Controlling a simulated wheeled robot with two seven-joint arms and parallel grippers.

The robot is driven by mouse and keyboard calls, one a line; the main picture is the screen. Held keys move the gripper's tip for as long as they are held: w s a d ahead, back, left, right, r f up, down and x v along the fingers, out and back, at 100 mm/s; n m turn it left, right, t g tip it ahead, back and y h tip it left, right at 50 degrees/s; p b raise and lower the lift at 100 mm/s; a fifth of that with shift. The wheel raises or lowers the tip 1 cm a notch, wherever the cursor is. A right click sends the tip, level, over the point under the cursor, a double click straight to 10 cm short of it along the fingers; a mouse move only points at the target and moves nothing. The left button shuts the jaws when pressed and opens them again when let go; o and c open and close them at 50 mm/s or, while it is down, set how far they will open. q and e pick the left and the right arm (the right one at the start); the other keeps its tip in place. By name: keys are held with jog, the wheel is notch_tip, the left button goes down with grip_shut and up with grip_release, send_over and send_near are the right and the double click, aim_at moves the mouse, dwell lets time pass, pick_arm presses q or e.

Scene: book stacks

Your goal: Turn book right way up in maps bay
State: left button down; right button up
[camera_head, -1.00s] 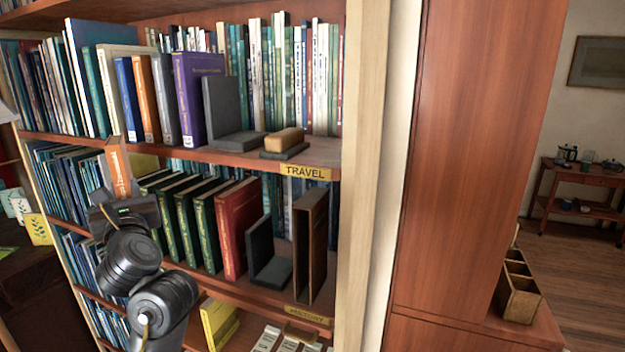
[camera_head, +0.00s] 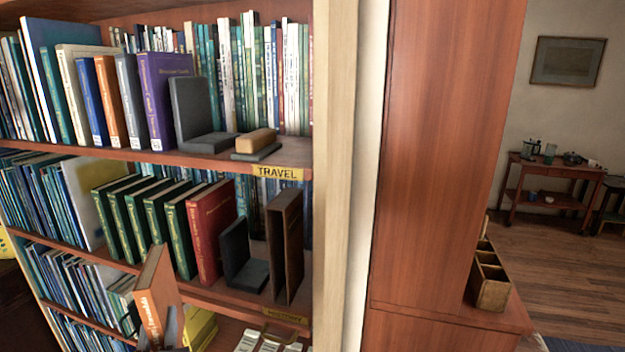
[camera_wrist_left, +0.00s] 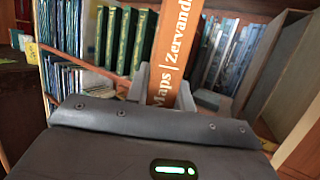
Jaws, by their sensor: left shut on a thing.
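An orange book (camera_head: 153,302) with pale spine lettering is at the lower left of the head view, in front of the shelves and tilted. My left gripper (camera_head: 168,335) is shut on it; only a small part of the gripper shows at the bottom edge. In the left wrist view the orange book (camera_wrist_left: 177,52) rises from between the grey fingers, and its spine reads "Maps | Zervand", running bottom to top. Its far end is cut off there. No label reading maps can be made out on the shelves. My right gripper is not in view.
Green books (camera_head: 150,215) and a red book (camera_head: 210,228) stand on the middle shelf beside a dark bookend (camera_head: 245,262) and a brown upright holder (camera_head: 285,245). The "TRAVEL" label (camera_head: 278,172) is on the shelf above. Yellow books (camera_head: 202,328) are below.

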pick_arm(q)
jog(key=shift+d+r, duration=0.25)
jog(key=shift+d, duration=0.75)
jog(key=shift+d+r, duration=0.2)
jog(key=shift+d, duration=0.75)
jog(key=m+h+p, duration=0.1)
jog(key=m+p, duration=0.1)
jog(key=m, duration=0.2)
jog(key=m+h+p, duration=0.1)
jog(key=m, duration=0.2)
jog(key=m+h+p, duration=0.2)
jog(key=m, duration=0.2)
jog(key=shift+a+m+p, duration=0.1)
jog(key=shift+m+p, duration=0.2)
jog(key=m+g+p, duration=0.1)
jog(key=m+p, duration=0.2)
jog(key=m+h+p, duration=0.1)
jog(key=m+p, duration=0.2)
jog(key=p, duration=0.1)
jog(key=m+g+p, duration=0.1)
jog(key=m+p, duration=0.2)
jog(key=p, duration=0.1)
jog(key=shift+m+g+h, duration=0.3)
jog(key=shift+h, duration=0.1)
